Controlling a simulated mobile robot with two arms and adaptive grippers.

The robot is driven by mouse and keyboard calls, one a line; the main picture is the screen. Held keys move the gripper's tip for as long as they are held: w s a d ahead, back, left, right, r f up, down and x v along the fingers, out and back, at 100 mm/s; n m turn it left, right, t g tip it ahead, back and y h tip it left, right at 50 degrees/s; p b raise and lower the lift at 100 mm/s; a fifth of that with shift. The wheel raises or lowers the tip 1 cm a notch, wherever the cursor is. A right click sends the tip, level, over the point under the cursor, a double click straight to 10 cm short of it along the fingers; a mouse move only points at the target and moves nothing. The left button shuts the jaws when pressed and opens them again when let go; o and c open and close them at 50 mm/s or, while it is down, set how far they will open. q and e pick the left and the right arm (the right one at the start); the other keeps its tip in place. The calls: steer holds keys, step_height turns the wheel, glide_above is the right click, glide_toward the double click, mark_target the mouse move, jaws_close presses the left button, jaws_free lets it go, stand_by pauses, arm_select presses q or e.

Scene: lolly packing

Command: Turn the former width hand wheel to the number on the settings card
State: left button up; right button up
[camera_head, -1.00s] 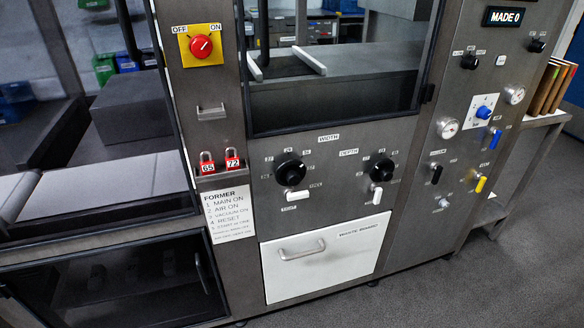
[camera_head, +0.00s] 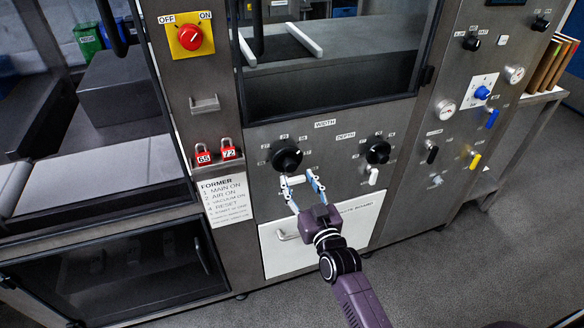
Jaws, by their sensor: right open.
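The width hand wheel (camera_head: 287,156) is a black round knob on the grey machine panel, under the WIDTH label (camera_head: 325,123) and ringed by small number tags too small to read surely. The depth hand wheel (camera_head: 377,151) is a like black knob to its right. My right gripper (camera_head: 302,183) is open and empty just below the width wheel, its pale fingers spread and pointing up at the panel. I cannot make out a settings card. My left gripper is not in view.
A white drawer (camera_head: 270,249) with a bar handle lies behind my right arm. Red padlocks (camera_head: 204,153) and a FORMER instruction sheet (camera_head: 225,202) are to the left. A red switch (camera_head: 189,38) is above; gauges and coloured levers (camera_head: 493,119) are at right.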

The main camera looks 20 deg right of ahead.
mark_target(292, 169)
steer(key=shift+w+a, duration=0.1)
steer(key=shift+w, duration=2.55)
steer(key=c, duration=1.1)
